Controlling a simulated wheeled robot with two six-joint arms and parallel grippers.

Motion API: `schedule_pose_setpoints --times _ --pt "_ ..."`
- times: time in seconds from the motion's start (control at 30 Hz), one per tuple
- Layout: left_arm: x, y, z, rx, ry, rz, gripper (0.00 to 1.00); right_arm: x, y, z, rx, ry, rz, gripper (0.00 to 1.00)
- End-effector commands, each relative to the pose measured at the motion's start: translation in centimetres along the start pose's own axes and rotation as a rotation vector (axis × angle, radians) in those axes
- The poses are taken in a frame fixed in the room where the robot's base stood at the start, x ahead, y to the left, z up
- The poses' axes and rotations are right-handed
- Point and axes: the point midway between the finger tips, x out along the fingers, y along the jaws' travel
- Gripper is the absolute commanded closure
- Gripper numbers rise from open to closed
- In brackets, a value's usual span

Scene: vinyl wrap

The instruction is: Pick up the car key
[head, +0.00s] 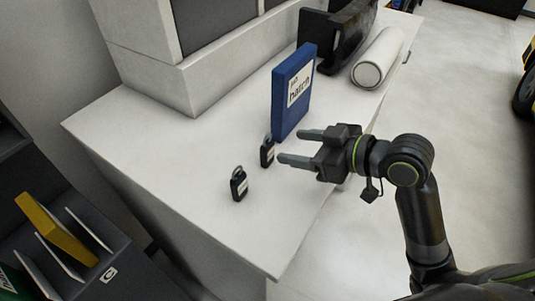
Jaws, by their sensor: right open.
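Two small black car keys with pale labels are on the white counter (150,150). One car key (239,185) is nearer the front, left of my right gripper. The other key (267,153) is just left of my right gripper's fingertips, close to the blue box. My right gripper (289,147) comes in from the right, open and empty, with its fingers pointing left. From this view I cannot tell how high it is above the counter. My left gripper is not in view.
A white roll (378,58) and a black item (340,35) lie farther back. A grey cabinet with a yellow folder (55,230) is at lower left. The counter's left part is clear.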

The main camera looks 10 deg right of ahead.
Motion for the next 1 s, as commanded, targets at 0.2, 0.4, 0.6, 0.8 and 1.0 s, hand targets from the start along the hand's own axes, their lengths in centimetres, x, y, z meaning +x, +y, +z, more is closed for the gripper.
schedule_pose_setpoints --times 0.2,0.4,0.6,0.8,1.0 --pt "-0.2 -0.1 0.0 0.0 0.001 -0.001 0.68 2.0 0.0 -0.1 0.004 0.002 -0.001 0.42" --pt "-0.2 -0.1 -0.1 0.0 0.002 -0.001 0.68 2.8 0.0 0.0 0.001 -0.001 0.0 0.42" --pt "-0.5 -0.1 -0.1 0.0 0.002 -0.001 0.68 3.6 -0.2 0.1 0.004 0.001 -0.002 0.42" --pt "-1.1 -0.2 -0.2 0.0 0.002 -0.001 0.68 5.5 -0.7 0.4 0.007 0.001 -0.003 0.42" --pt "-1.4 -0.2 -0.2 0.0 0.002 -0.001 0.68 7.5 -0.7 0.5 0.004 0.0 -0.001 0.42"
